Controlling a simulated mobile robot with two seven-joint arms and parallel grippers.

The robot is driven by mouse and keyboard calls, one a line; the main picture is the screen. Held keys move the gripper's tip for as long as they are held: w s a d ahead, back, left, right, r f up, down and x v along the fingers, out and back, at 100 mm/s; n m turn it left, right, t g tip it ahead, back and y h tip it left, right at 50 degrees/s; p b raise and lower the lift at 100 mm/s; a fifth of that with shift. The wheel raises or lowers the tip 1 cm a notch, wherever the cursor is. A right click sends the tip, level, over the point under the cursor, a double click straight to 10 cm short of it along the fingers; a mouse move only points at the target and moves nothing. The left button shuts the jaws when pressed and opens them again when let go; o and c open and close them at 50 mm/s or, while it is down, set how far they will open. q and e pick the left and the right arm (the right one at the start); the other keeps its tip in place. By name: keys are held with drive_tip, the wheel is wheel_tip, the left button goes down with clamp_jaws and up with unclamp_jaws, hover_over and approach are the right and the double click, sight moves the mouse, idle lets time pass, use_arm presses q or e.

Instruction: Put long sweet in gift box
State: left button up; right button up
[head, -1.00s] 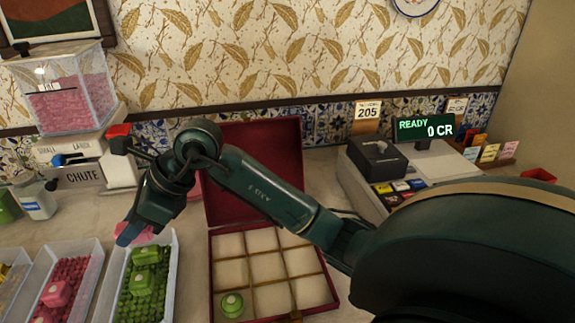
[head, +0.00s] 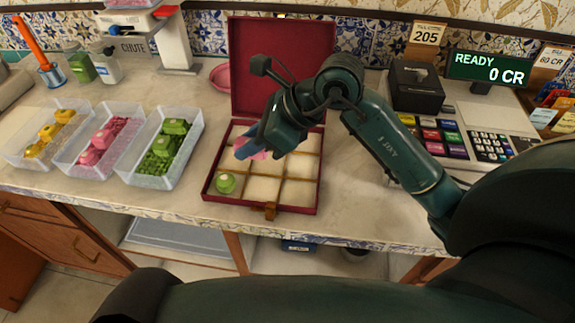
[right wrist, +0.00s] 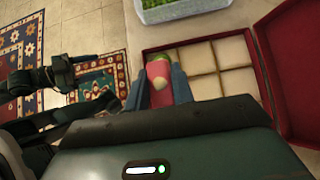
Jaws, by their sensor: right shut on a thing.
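The red gift box (head: 211,193) stands on the counter with its lid (head: 250,60) upright at the back. Its inside is divided into several cream compartments. A round green sweet (head: 226,183) sits in the front left compartment. My right gripper (head: 246,147) is above the box's left side, shut on a pink long sweet (head: 258,155). In the right wrist view the pink sweet (right wrist: 159,88) lies between the two fingers, over the box, with the green sweet (right wrist: 163,57) just beyond. A dark part of mine, possibly my left gripper (right wrist: 62,73), shows there; its fingers are unclear.
Left of the box are clear trays of green (head: 165,148), pink (head: 103,143) and yellow (head: 48,127) sweets. A till (head: 470,135) stands right. A pink bowl (head: 219,77) is behind the box's left side. Several box compartments are empty.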

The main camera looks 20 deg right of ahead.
drive_tip(key=shift+s+d, duration=0.2)
drive_tip(key=shift+s, duration=0.15)
drive_tip(key=shift+s+d+f, duration=0.15)
drive_tip(key=shift+f, duration=0.1)
wheel_tip(320, 180, down, 10)
drive_tip(key=shift+r, duration=0.15)
use_arm(q)
drive_tip(key=shift+s+d+f, duration=0.1)
drive_tip(key=shift+s+d, duration=0.15)
drive_tip(key=shift+s, duration=0.1)
use_arm(e)
drive_tip(key=shift+f, duration=0.2)
drive_tip(key=o, duration=0.7)
use_arm(q)
drive_tip(key=shift+d, duration=0.1)
use_arm(e)
drive_tip(key=shift+r, duration=0.1)
